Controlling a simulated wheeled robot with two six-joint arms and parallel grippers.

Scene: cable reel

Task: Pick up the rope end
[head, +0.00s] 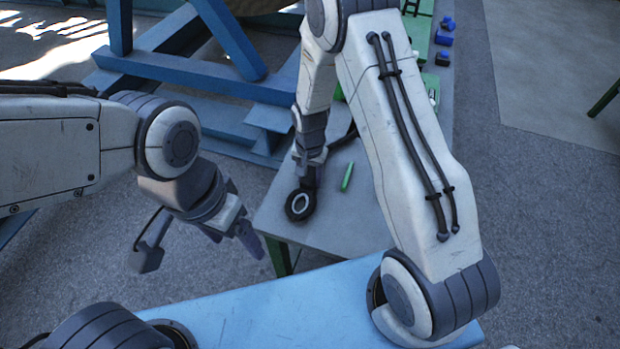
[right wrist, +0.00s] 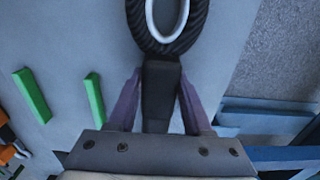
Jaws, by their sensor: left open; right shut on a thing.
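The rope end is a black rope loop (head: 299,217) with a pale oval lining, on or just above the grey table's near corner in the head view. It also shows at the top of the right wrist view (right wrist: 167,45), with a dark sleeve below it. My right gripper (head: 306,180) is shut on that sleeve, one purple finger on each side in the right wrist view (right wrist: 159,100). Whether the loop touches the table I cannot tell. My left gripper (head: 200,248) is open and empty, left of the table over the floor.
The grey table (head: 345,222) bears a small green bar (head: 347,177) just right of the rope end. Several blue pieces (head: 443,38) lie at its far end. A blue steel frame (head: 190,78) stands behind at left. Open floor (head: 530,210) lies to the right.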

